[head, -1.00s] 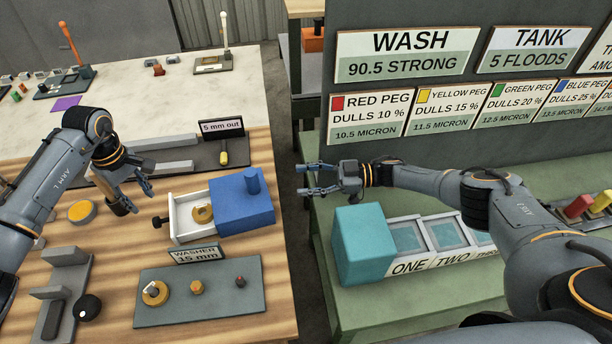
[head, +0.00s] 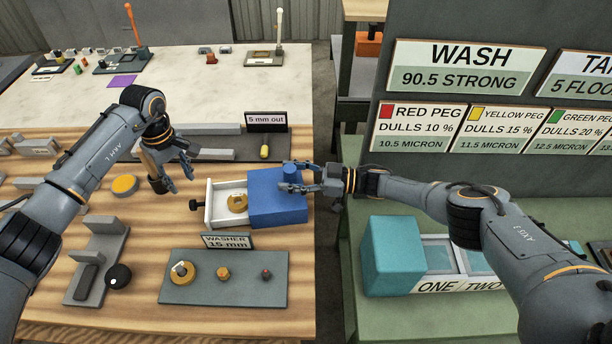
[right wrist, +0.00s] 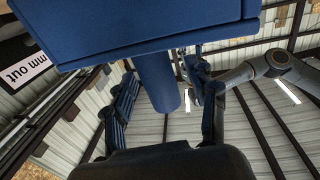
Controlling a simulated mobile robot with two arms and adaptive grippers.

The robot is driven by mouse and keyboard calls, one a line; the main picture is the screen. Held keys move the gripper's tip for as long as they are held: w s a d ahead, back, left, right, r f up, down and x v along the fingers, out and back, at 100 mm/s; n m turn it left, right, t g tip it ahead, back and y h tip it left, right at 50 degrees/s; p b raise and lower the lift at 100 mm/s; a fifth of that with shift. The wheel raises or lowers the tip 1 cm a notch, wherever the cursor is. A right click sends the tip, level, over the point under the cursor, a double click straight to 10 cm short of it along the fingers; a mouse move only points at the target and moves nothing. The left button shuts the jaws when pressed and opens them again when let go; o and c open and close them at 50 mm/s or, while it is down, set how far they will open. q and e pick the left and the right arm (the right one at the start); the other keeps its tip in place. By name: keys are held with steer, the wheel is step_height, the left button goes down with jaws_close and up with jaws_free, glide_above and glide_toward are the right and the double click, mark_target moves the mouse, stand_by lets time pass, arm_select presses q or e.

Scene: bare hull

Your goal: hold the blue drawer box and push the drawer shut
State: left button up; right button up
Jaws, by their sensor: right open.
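The blue drawer box (head: 275,207) sits on the wooden table, with a round blue post (right wrist: 155,80) on top. Its white drawer (head: 213,214) is pulled out to the left, holds a brass ring (head: 237,202) and has a black knob (head: 196,205) at its left end. My right gripper (head: 300,178) is open at the post. In the right wrist view the post stands between its spread fingers, with a gap visible beside it. My left gripper (head: 174,182) is open and empty, above the table to the upper left of the knob.
A grey plate (head: 222,279) with several small parts and a "WASHER 15 mm" sign (head: 227,240) lies in front of the drawer. A "5 mm out" sign (head: 266,121) stands behind the box. A teal box (head: 392,257) stands on the green bench to the right, across a gap.

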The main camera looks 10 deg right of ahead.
steer(key=shift+w+a, duration=0.1)
steer(key=shift+a, duration=0.15)
